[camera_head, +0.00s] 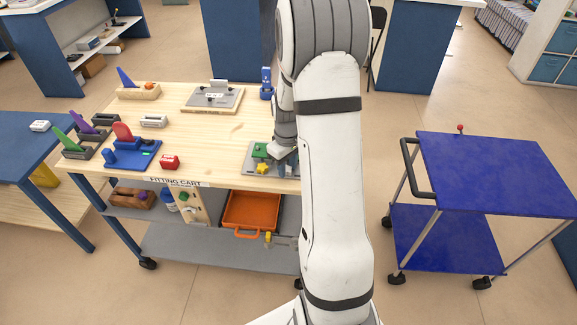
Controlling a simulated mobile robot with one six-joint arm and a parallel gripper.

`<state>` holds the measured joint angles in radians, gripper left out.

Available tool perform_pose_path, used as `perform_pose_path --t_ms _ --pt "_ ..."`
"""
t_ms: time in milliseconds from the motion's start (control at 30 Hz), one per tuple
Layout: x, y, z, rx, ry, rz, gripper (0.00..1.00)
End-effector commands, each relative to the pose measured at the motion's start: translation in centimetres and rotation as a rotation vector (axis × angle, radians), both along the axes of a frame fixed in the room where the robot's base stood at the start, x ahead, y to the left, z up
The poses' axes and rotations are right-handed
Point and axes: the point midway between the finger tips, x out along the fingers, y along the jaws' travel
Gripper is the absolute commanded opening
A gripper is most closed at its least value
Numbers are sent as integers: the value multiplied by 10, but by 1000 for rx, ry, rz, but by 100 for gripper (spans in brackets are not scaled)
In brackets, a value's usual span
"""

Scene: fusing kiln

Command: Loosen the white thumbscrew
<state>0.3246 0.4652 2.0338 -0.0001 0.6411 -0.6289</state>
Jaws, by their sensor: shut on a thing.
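My gripper (281,152) is at the front right of the wooden-topped fitting cart (190,135), low over a grey fixture plate (252,172). My jaws are shut on a small part at this fixture. My forearm and wrist hide the right side of the plate, and the jaw tips are too small to see clearly. I cannot make out the white thumbscrew with certainty.
On the cart top are a red block (170,161), a blue fixture (140,155), a grey plate on a board (213,99) and a blue holder (266,84). An orange tray (250,211) is on the shelf below. A blue trolley (495,170) stands right, with clear floor between.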

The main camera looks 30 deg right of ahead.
Motion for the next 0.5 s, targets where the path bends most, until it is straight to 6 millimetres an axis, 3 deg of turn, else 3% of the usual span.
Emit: perform_pose_path --t_ms 367,400,500 --pt "-4 1 -3 4 12 2 8" --pt "-4 1 -3 4 12 2 34" --pt "-3 1 -2 2 9 2 42"
